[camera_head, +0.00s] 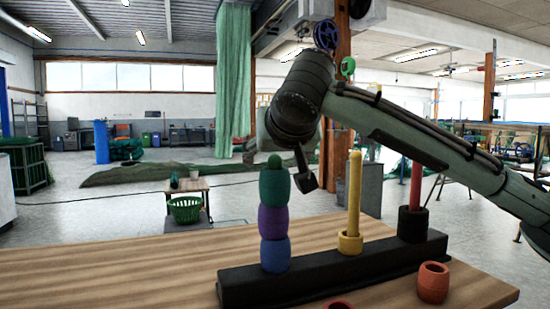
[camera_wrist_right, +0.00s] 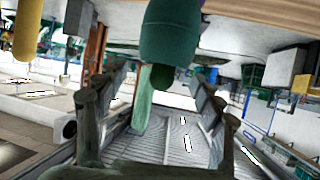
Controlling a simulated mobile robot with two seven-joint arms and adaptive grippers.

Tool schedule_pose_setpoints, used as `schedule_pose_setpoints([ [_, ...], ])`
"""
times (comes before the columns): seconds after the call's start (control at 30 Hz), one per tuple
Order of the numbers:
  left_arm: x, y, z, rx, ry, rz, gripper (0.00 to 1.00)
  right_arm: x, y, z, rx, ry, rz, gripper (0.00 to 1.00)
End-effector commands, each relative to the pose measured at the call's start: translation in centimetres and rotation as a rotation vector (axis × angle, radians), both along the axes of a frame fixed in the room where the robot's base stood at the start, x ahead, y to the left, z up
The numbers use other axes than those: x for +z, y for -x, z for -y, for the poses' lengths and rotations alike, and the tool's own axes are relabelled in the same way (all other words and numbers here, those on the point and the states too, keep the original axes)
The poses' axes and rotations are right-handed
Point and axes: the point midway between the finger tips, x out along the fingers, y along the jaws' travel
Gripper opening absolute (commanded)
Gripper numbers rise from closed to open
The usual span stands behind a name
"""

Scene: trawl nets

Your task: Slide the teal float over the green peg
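The teal float (camera_head: 274,187) is around the green peg (camera_head: 275,160), on top of a purple float (camera_head: 273,220) and a blue float (camera_head: 275,255). Only the peg's rounded tip shows above it. In the right wrist view, the teal float (camera_wrist_right: 170,35) and the peg tip (camera_wrist_right: 162,76) hang upside down at the top. My right gripper (camera_wrist_right: 160,88) is open, with its fingers spread and nothing held. In the head view my right gripper (camera_head: 303,165) is just right of the float's top, apart from it; its far finger is partly hidden. My left gripper is not in view.
The black rack (camera_head: 320,275) also bears a yellow peg (camera_head: 354,190) with a yellow float (camera_head: 350,242) and a red peg (camera_head: 416,185) in a dark cylinder (camera_head: 412,223). An orange float (camera_head: 433,282) stands on the wooden table (camera_head: 130,270). The table's left side is clear.

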Motion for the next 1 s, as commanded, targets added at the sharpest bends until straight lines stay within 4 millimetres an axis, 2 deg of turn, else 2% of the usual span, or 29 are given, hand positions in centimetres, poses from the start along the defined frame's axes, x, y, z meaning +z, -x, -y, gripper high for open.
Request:
schedule_pose_setpoints([
  [0.3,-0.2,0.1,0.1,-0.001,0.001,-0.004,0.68,0.0,0.1,0.0,0.000,0.000,0.000,0.73],
  [0.43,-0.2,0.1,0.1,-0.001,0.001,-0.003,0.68,0.5,0.9,0.1,0.001,-0.001,0.001,0.73],
  [0.8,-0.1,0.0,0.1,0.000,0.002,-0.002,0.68,3.8,7.6,0.9,0.003,-0.001,0.003,0.73],
  [1.0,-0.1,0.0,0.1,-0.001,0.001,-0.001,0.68,4.9,10.1,1.3,0.001,0.000,0.000,0.73],
])
